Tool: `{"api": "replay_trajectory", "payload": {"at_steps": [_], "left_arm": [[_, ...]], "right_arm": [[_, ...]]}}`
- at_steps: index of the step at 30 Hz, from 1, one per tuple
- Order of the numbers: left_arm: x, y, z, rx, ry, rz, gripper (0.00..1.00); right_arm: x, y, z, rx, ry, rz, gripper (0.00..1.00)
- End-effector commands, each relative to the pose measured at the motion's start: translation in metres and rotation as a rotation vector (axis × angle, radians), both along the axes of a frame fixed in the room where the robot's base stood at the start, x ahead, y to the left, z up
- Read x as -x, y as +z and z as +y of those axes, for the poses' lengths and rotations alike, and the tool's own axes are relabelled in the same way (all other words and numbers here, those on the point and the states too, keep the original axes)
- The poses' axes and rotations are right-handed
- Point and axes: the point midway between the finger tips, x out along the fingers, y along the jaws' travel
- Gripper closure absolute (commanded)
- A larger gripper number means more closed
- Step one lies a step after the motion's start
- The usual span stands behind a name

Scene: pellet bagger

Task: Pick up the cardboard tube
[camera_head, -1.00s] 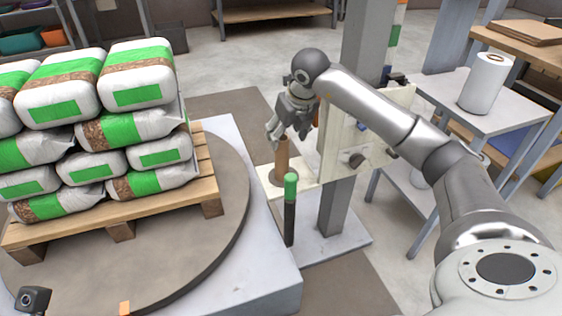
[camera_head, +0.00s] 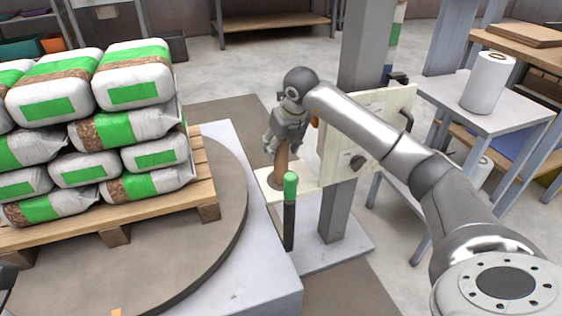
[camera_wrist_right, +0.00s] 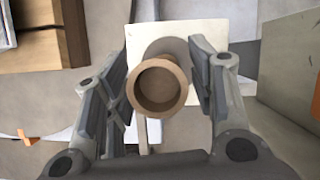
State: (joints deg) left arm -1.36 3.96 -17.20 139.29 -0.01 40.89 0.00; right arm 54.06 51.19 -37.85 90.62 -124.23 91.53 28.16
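The brown cardboard tube (camera_head: 282,163) stands roughly upright on a small cream shelf (camera_head: 303,186) beside the grey post. In the right wrist view its round open top end (camera_wrist_right: 158,88) faces the camera. My right gripper (camera_head: 282,148) is above and around the upper part of the tube. In the wrist view, its two fingers (camera_wrist_right: 160,90) are spread either side of the tube, with a narrow gap showing on each side.
A green-capped dark post (camera_head: 290,205) stands just in front of the shelf. A pallet (camera_head: 120,222) stacked with white and green bags is on the round turntable (camera_head: 190,255) at left. A cream panel (camera_head: 345,150) on the grey post (camera_head: 362,60) is close right of the gripper.

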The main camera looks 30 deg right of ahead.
Motion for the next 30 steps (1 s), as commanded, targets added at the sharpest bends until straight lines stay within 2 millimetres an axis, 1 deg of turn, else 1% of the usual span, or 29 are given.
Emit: {"api": "replay_trajectory", "payload": {"at_steps": [1,6,8,17,22,24,26,27,29,30], "left_arm": [[0.0,0.0,0.0,0.0,0.0,0.0,1.0],[0.0,0.0,0.0,0.0,0.0,0.0,1.0],[0.0,0.0,0.0,0.0,0.0,0.0,1.0],[0.0,0.002,0.0,0.0,-0.001,-0.001,1.0],[0.001,0.005,0.001,0.004,-0.002,0.005,1.0],[-0.001,-0.004,0.002,0.004,-0.002,0.044,1.0],[-0.001,-0.005,0.002,0.006,-0.003,0.064,1.0],[-0.001,-0.006,0.002,0.007,-0.003,0.081,1.0],[0.0,-0.009,0.003,0.009,-0.005,0.105,1.0],[0.001,-0.011,0.004,0.01,-0.005,0.122,1.0]], "right_arm": [[0.0,0.0,0.0,0.0,0.0,0.0,0.6],[0.0,0.0,0.0,0.0,0.0,0.0,0.82],[0.0,0.0,0.0,0.0,0.0,0.0,0.88],[0.0,0.003,0.0,0.0,0.0,0.0,0.88],[0.0,0.013,0.0,0.0,0.0,0.0,0.88],[0.0,0.021,0.0,0.0,0.0,0.0,0.88],[0.0,0.03,0.0,-0.001,0.0,0.0,0.88],[0.0,0.038,0.0,-0.001,0.0,0.0,0.88],[0.013,0.054,0.0,0.004,0.001,-0.002,0.88],[0.022,0.065,0.001,0.004,0.003,-0.002,0.88]]}}
